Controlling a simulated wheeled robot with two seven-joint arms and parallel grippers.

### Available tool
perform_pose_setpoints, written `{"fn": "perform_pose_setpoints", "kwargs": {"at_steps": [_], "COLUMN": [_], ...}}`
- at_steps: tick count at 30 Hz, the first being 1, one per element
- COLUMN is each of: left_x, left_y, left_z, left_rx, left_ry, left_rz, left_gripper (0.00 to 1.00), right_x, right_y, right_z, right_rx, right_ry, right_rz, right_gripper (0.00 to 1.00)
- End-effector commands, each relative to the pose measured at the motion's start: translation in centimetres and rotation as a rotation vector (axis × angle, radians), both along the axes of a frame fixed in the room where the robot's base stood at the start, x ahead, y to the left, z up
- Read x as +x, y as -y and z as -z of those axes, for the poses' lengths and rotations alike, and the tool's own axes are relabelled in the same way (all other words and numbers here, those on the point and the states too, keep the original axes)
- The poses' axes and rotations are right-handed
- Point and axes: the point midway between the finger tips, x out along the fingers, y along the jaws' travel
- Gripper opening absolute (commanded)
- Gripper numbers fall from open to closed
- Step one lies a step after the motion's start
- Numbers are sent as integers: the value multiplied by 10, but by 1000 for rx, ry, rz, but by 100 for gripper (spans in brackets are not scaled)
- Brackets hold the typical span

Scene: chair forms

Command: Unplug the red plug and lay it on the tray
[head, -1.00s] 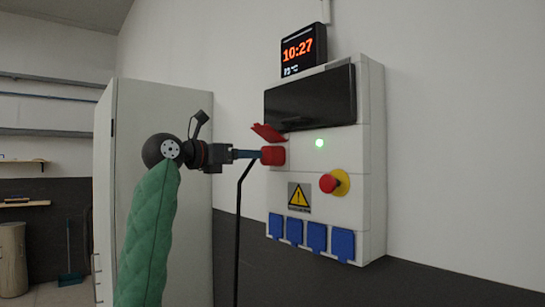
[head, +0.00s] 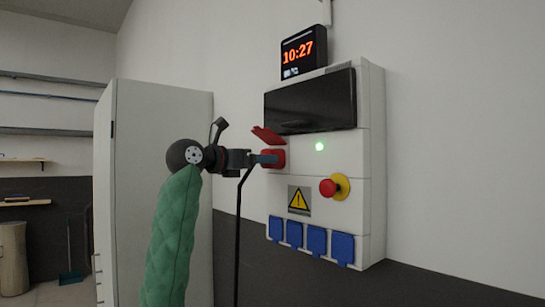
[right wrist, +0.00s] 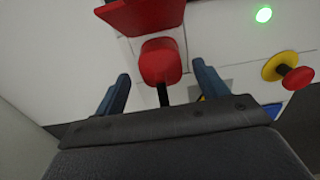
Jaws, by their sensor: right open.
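The red plug (head: 278,158) sits in a socket on the left side of the white wall box, under a raised red lid (head: 268,135). A black cable (head: 238,225) hangs down from it. My right gripper (head: 268,159) is at the plug, level with it, coming from the left. In the right wrist view the red plug (right wrist: 160,60) shows between and just beyond the two blue fingers of the open right gripper (right wrist: 161,70), with a gap on each side. My left gripper is not in view. No tray shows in these frames.
The wall box (head: 340,220) carries a red knob on a yellow ring (head: 330,187), a green light (head: 319,147) and several blue socket covers (head: 317,239). A clock (head: 304,52) stands on top. A tall white cabinet (head: 125,130) stands at the left, behind my arm.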

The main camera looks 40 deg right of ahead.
Motion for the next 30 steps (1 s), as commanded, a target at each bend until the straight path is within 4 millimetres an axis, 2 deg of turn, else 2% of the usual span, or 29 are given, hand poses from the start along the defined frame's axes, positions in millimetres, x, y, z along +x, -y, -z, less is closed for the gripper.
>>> {"fn": "perform_pose_setpoints", "kwargs": {"at_steps": [1, 13, 20, 30], "left_x": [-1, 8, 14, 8], "left_y": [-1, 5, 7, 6], "left_z": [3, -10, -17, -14], "left_rx": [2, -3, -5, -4], "left_ry": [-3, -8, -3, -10], "left_rz": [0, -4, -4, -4], "left_gripper": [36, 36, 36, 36], "right_x": [0, 2, 3, 3], "right_y": [5, 36, 40, 40], "right_z": [1, 0, -1, 0], "right_rx": [1, 1, 0, 0], "right_ry": [0, 1, 1, 1], "right_rz": [0, 1, 0, 0], "right_gripper": [73, 73, 73, 73]}}
